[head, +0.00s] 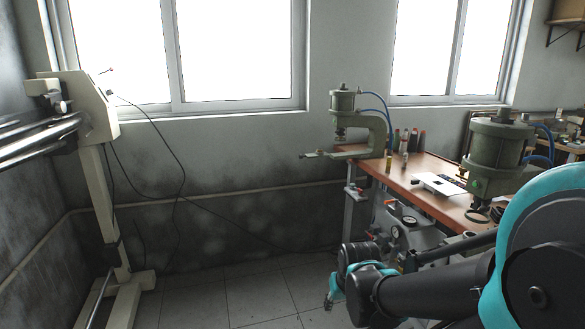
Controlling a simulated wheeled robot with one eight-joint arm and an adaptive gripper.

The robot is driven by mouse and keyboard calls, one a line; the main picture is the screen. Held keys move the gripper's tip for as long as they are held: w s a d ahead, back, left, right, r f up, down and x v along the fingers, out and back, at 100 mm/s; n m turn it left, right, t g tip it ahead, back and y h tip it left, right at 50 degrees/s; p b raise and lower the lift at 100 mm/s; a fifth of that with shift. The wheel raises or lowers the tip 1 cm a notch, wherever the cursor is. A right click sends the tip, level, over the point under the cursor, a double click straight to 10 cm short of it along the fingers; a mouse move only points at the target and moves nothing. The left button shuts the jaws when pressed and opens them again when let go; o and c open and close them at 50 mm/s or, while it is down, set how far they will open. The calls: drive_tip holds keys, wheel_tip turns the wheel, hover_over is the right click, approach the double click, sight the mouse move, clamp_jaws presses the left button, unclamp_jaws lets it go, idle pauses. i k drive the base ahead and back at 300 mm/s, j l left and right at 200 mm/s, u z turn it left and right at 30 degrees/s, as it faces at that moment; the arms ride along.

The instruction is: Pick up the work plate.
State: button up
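A flat, pale plate (438,185) with a dark mark lies on the brown workbench (412,172), between two grey-green presses. It may be the work plate; at this size I cannot be sure. My gripper (329,302) hangs low over the tiled floor, left of the bench and well apart from the plate. It is small and partly hidden behind my wrist, so its finger opening is unclear.
One C-frame press (378,135) stands at the bench's far left end. A second press (497,158) stands nearer on the right. Bottles (405,140) stand behind the plate. A pale machine (105,180) stands at left. Floor (262,298) between is clear.

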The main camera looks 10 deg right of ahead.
sight(434, 187)
drive_tip(key=i+j+z, duration=0.1)
drive_tip(key=z, duration=0.25)
drive_tip(key=i+j+z, duration=0.15)
drive_tip(key=z, duration=0.2)
drive_tip(key=i+z, duration=0.15)
drive_tip(key=z, duration=0.7)
drive_tip(key=j+z, duration=0.75)
drive_tip(key=j, duration=0.15)
